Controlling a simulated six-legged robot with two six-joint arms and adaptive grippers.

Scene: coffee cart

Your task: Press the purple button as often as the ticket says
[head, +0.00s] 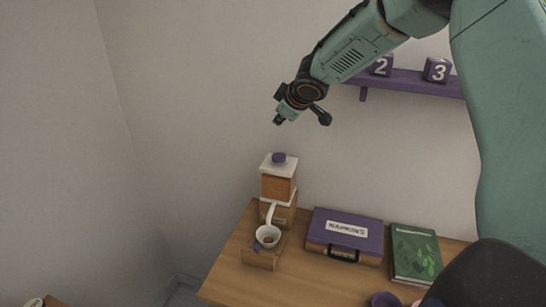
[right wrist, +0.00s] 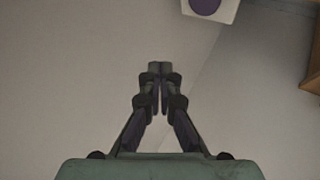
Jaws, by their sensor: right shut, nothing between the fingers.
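The purple button (head: 279,157) sits on the white top of a coffee machine (head: 278,187) with an orange-brown body, at the left end of the table. A white cup (head: 268,235) with something brown in it stands under the spout. My right gripper (head: 278,121) is above the button, well clear of it, with its fingers shut and empty. In the right wrist view the shut fingertips (right wrist: 153,66) point up the picture, and the purple button (right wrist: 205,5) shows at the top edge, partly cut off. I cannot make out a ticket. My left gripper is not in view.
A purple case (head: 345,234) with a white label and a green book (head: 415,254) lie on the wooden table (head: 290,287). A purple shelf (head: 410,83) with number blocks 2 (head: 381,65) and 3 (head: 437,70) is on the wall. The air around the button is free.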

